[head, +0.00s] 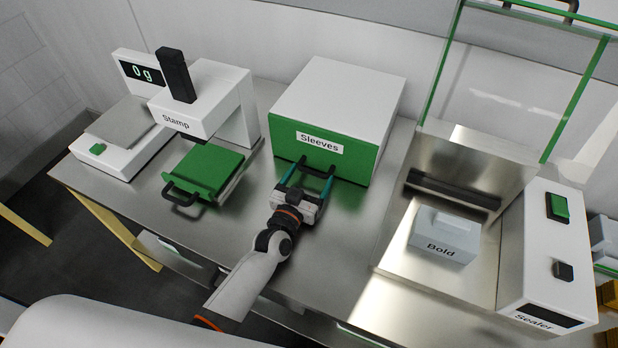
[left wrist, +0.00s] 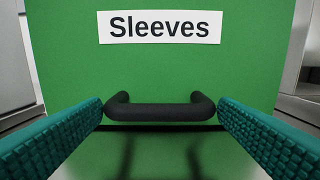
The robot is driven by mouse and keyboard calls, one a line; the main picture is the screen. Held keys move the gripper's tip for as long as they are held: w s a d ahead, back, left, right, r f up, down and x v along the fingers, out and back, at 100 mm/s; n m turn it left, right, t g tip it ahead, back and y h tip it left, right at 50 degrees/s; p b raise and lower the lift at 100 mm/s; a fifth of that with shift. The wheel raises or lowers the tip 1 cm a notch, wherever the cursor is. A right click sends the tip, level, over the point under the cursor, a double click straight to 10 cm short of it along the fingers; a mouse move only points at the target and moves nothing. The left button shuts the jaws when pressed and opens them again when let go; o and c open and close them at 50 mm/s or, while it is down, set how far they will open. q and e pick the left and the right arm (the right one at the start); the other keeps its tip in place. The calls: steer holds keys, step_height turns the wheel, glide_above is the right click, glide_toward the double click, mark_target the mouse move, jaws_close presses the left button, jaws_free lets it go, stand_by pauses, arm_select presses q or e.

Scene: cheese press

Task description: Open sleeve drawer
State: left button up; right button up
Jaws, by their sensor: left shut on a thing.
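The sleeve drawer (head: 349,161) has a green front with a "Sleeves" label and sits in a white box (head: 345,95) at the back middle of the table. The front looks flush with the box, so the drawer appears shut. Its black bar handle (head: 311,166) also shows in the left wrist view (left wrist: 160,112). My left gripper (head: 317,170) reaches the drawer from the front. Its two teal fingers (left wrist: 160,110) are shut on the handle, one at each end of the bar. My right gripper is not in view.
Left of the box stand a stamp press (head: 205,100) with a green tray (head: 208,168) and a scale (head: 120,140) reading 0 g. At the right is a sealer (head: 548,255) with a grey "Bold" block (head: 445,238) beside it. Metal tabletop (head: 345,225) before the drawer is clear.

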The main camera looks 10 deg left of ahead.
arm_select(q)
steer(key=s+a+p, duration=0.1)
steer(key=s+p, duration=0.1)
steer(key=s, duration=0.4)
steer(key=s+a+p, duration=0.1)
steer(key=s+p, duration=0.1)
steer(key=s, duration=0.4)
steer(key=s+a+p, duration=0.1)
steer(key=s+p, duration=0.1)
steer(key=s, duration=0.4)
steer(key=shift+s+a+p, duration=0.15)
steer(key=shift+s+p, duration=0.05)
steer(key=shift+p, duration=0.1)
steer(key=shift+s+a, duration=0.15)
steer(key=shift+s, duration=0.75)
steer(key=shift+f, duration=0.1)
steer(key=o, duration=1)
steer(key=shift+o, duration=0.6)
steer(key=s+a+b, duration=0.2)
steer(key=s, duration=0.9)
steer(key=shift+s+a, duration=0.15)
steer(key=shift+s, duration=0.2)
